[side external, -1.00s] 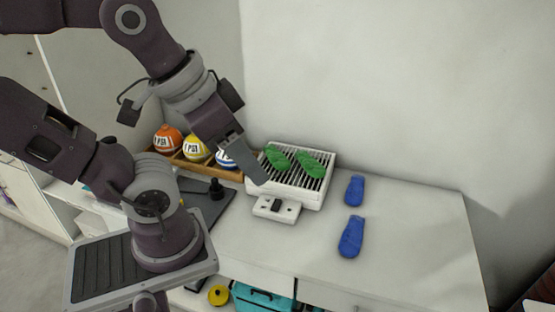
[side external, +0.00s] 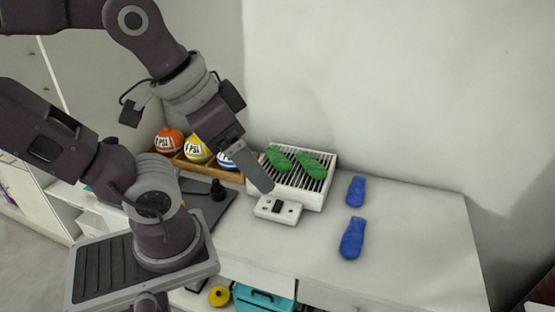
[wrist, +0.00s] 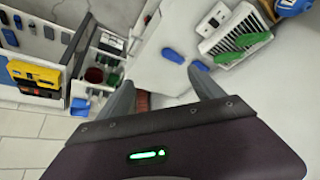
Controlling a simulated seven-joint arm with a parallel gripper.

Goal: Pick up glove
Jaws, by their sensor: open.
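Two blue mitt-shaped gloves lie apart on the white tabletop: the far glove (side external: 355,191) and the near glove (side external: 351,238). Two green glove-like pieces, the left piece (side external: 278,159) and the right piece (side external: 311,166), lie on the slatted white grill. In the wrist view, the green pieces (wrist: 251,39) and a blue shape (wrist: 173,55) on the white surface show beyond my fingers. My gripper (side external: 265,188) hangs in front of the grill's left side, left of the blue gloves. Its fingers (wrist: 160,77) are spread with nothing between them.
The white grill (side external: 325,187) has a control box (side external: 278,209) at its front. A wooden tray (side external: 190,164) with orange, yellow and blue-white balls stands left of it. A dark board (side external: 205,203) lies nearby. The tabletop right of the blue gloves is clear.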

